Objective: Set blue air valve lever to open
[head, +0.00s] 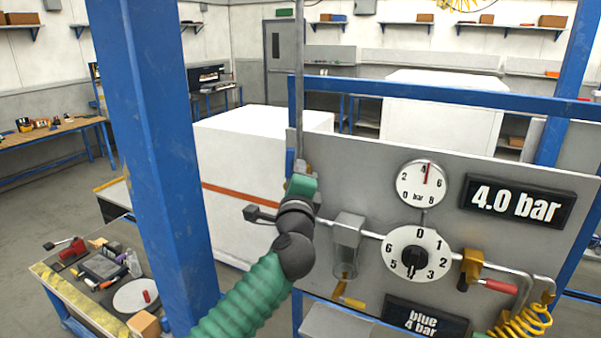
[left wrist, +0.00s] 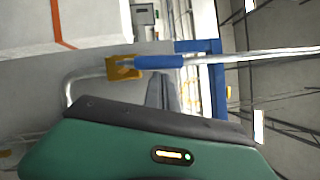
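The blue lever (head: 290,162) stands upright beside the thin vertical pipe at the panel's left edge, its lower part hidden by my left gripper. In the left wrist view the blue handle (left wrist: 158,62) joins a brass valve body (left wrist: 124,68) and appears roughly in line with the pipe. My left gripper (head: 300,187), at the end of a green-sleeved arm, is just below and in front of the lever in the head view. Its fingers are not clearly seen, and contact cannot be told. My right gripper is not in view.
The grey panel (head: 375,160) carries a pressure gauge (head: 421,184), a numbered dial (head: 416,251), a 4.0 bar display (head: 516,204) and a red-handled valve (head: 497,286). A blue post (head: 155,150) stands close left. A cluttered table (head: 62,300) is at lower left.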

